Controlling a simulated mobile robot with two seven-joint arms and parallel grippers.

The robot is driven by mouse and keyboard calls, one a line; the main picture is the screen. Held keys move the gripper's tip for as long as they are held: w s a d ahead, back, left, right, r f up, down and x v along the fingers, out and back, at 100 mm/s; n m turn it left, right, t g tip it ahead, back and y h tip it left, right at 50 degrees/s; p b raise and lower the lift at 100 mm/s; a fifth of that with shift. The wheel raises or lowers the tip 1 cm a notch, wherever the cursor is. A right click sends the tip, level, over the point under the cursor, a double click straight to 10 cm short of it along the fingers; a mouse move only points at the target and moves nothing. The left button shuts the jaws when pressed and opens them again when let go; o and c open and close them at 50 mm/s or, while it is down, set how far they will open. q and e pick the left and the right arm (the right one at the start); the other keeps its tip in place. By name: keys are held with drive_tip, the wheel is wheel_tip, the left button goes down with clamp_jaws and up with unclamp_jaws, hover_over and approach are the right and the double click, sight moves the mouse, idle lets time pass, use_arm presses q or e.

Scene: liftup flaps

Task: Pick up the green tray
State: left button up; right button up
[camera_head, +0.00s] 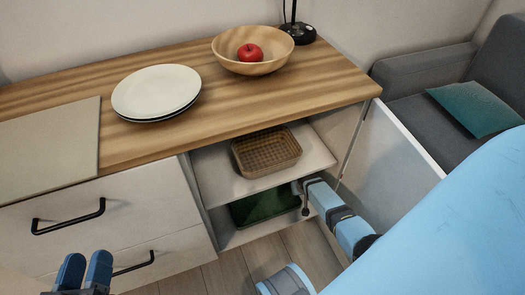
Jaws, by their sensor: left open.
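The green tray (262,207) lies on the lower shelf of the open cabinet, under a wicker basket (268,152) on the shelf above. Its back part is in shadow under that shelf. My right gripper (302,196) reaches in from the right and is at the tray's right end. I cannot tell whether it touches the tray or how its fingers stand. My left gripper (85,262) is at the bottom left, in front of the drawers, far from the tray. Its two fingers are apart with nothing between them.
The cabinet's white door (392,148) stands open on the right, close to my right arm. The wooden countertop (215,115) holds plates (157,91) and a bowl (233,45) with a red apple (250,52). Drawers with black handles (68,217) are at left. A grey sofa (420,70) stands at right.

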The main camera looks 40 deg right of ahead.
drive_tip(key=b+x, duration=0.2)
drive_tip(key=x, duration=0.2)
drive_tip(key=shift+f+b, duration=0.1)
drive_tip(key=shift+b, duration=0.3)
drive_tip(key=shift+w+f, duration=0.15)
drive_tip(key=shift+f, duration=0.2)
use_arm(q)
drive_tip(key=f, duration=0.2)
drive_tip(key=f+m+g, duration=0.1)
drive_tip(key=shift+w+f, duration=0.2)
drive_tip(key=shift+f, duration=0.2)
